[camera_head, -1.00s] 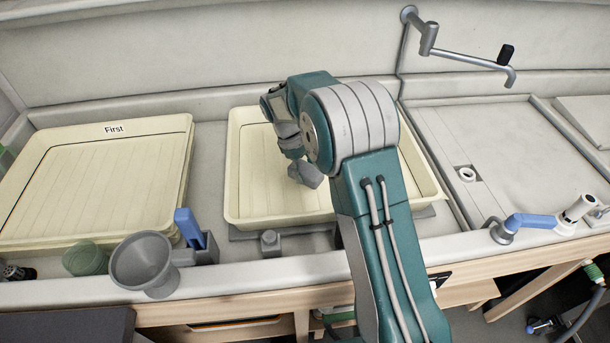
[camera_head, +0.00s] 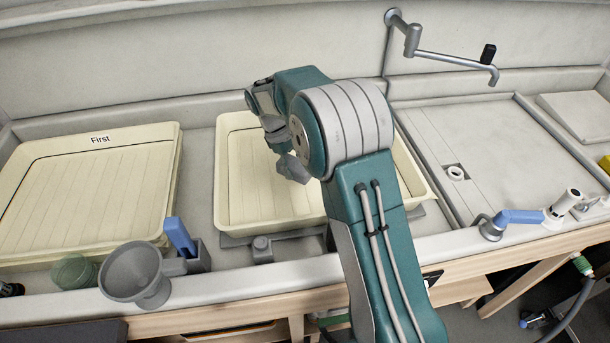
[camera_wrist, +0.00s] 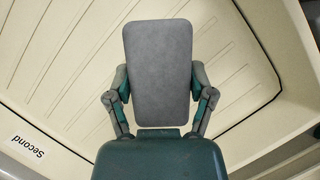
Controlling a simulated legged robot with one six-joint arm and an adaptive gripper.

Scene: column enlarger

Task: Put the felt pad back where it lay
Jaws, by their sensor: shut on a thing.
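The felt pad (camera_wrist: 159,70) is a grey slab with rounded corners. In the wrist view it stands between the two fingers of my gripper (camera_wrist: 160,90), which is shut on it. In the head view my gripper (camera_head: 292,165) hangs over the middle cream tray (camera_head: 225,190), and the grey pad shows only as a small piece at its end. The wrist view shows the ribbed tray floor (camera_wrist: 60,60) behind the pad and a label reading "Second" (camera_wrist: 27,147). I cannot tell how high the pad is above the floor. The spot where the pad lay cannot be made out.
A cream tray labelled "First" (camera_head: 170,165) lies at the left. A grey funnel (camera_head: 134,275), a blue-handled part (camera_head: 179,236) and a green cup (camera_head: 73,270) stand along the front edge. The sink (camera_head: 500,150) at right looks clear.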

